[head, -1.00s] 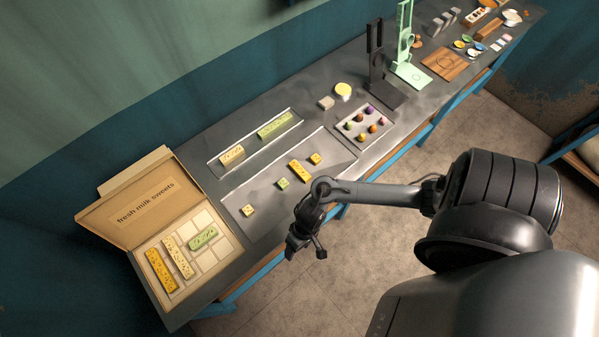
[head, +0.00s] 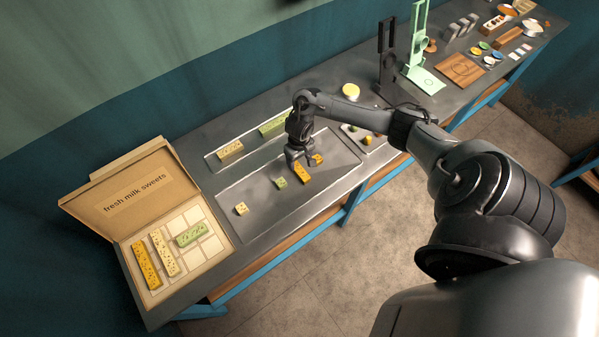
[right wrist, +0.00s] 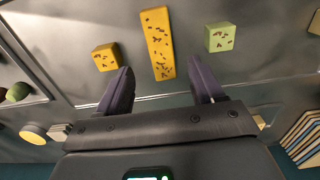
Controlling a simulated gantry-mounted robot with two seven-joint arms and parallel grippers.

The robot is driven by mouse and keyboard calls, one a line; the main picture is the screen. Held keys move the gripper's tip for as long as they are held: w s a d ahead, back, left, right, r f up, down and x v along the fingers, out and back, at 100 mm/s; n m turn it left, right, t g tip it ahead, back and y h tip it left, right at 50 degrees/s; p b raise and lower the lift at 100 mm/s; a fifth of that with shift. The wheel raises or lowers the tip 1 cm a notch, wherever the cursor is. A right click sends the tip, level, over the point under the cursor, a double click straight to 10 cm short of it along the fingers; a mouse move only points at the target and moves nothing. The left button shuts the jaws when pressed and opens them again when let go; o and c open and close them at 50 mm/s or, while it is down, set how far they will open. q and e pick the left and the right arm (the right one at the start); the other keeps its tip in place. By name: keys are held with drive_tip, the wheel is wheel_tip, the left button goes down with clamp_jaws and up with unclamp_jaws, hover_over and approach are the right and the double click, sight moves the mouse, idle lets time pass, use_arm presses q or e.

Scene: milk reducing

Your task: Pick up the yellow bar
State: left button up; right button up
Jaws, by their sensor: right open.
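The speckled yellow bar (head: 302,175) lies on the front tray (head: 262,222), partly hidden by my right gripper (head: 299,160) in the head view. In the right wrist view the bar (right wrist: 158,38) lies lengthwise ahead, its near end between the lines of the two fingers. My right gripper (right wrist: 163,75) is open and empty, over the tray. A small yellow cube (right wrist: 106,57) and a green cube (right wrist: 220,37) flank the bar. Another yellow bar (head: 146,264) lies in the box. My left gripper is not in view.
The open sweets box (head: 205,262) stands at the left end of the table with cream and green bars inside. A rear tray (head: 212,164) holds a cream bar (head: 230,149) and a green bar (head: 273,126). A dark stand (head: 386,65) rises further right.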

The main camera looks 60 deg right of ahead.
sight(300, 170)
drive_tip(key=shift+s+a+f+b, duration=0.1)
drive_tip(key=shift+f+b, duration=0.1)
drive_tip(key=shift+f, duration=1.3)
drive_tip(key=shift+s+a+f+b, duration=0.1)
drive_tip(key=shift+f+b, duration=0.05)
drive_tip(key=shift+f, duration=1.3)
drive_tip(key=shift+c, duration=0.2)
drive_tip(key=c, duration=1.2)
drive_tip(key=shift+o, duration=0.2)
drive_tip(key=shift+w+r, duration=0.1)
drive_tip(key=shift+r, duration=0.05)
